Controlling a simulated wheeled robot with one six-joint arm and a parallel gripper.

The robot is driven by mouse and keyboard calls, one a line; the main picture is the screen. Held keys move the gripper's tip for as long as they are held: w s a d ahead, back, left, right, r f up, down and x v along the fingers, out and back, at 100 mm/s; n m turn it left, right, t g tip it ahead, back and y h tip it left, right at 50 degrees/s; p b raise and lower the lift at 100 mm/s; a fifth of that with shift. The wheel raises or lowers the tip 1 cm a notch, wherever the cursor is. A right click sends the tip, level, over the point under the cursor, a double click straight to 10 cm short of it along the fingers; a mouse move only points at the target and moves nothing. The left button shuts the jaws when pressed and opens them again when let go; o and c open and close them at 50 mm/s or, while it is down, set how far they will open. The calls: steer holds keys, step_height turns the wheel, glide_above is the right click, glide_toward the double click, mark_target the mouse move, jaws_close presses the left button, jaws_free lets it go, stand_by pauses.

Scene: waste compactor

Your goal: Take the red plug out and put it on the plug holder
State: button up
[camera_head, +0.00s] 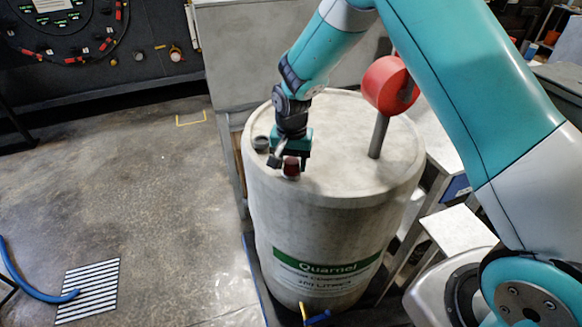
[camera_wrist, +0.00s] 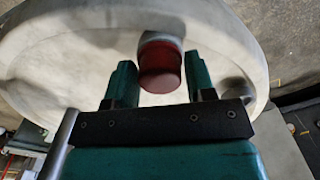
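The red plug (camera_wrist: 160,67) shows in the wrist view between the two teal fingers of my gripper (camera_wrist: 160,78). A small grey collar (camera_wrist: 160,40) shows just beyond the plug. The fingers lie close along both sides of the plug; I cannot tell whether they press on it. In the head view my gripper (camera_head: 292,163) points down at the front of the barrel top, with the red plug (camera_head: 291,166) between its fingers. I cannot tell whether the plug is seated in the barrel. I cannot surely identify the plug holder.
The large grey barrel (camera_head: 320,225) has a green label. A short grey round fitting (camera_head: 261,143) stands on its top, left of my gripper. A red disc (camera_head: 388,85) on a grey post rises from the barrel top at the right. Open floor (camera_head: 130,180) lies to the left.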

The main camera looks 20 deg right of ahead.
steer(key=c, duration=0.6)
steer(key=n, duration=0.4)
steer(key=shift+n, duration=0.6)
steer(key=n, duration=0.3)
steer(key=shift+n, duration=1.1)
steer(key=n, duration=0.4)
steer(key=shift+n, duration=0.6)
